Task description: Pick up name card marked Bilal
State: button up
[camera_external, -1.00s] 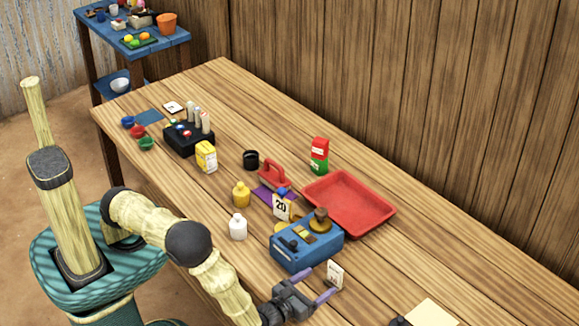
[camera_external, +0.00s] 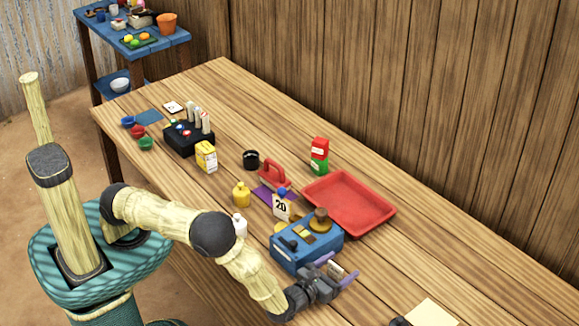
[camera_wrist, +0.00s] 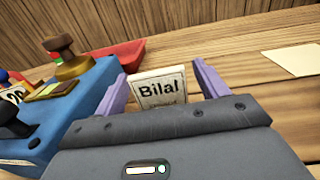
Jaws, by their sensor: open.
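The name card marked Bilal (camera_wrist: 158,88) is a small cream card with black lettering, standing between the two purple fingers of my gripper (camera_wrist: 160,92) in the wrist view. Its lower edge is hidden by the gripper's grey body. In the external view my gripper (camera_external: 336,272) is at the table's near side, just right of the blue box. The card (camera_external: 335,270) shows there partly, between the fingers. The fingers are open, with a gap on each side of the card.
The blue box (camera_external: 290,262) with a brown knob stands close to the left of my gripper. The red tray (camera_external: 385,216) lies behind it. A pale paper (camera_external: 432,313) lies to the right. The tabletop right of the tray is clear.

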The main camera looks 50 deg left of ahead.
jog(key=shift+w, duration=0.35)
jog(key=c, duration=1.1)
jog(key=shift+r, duration=0.1)
notch_tip(320, 180, up, 10)
jog(key=shift+f, duration=0.1)
dwell(0.3)
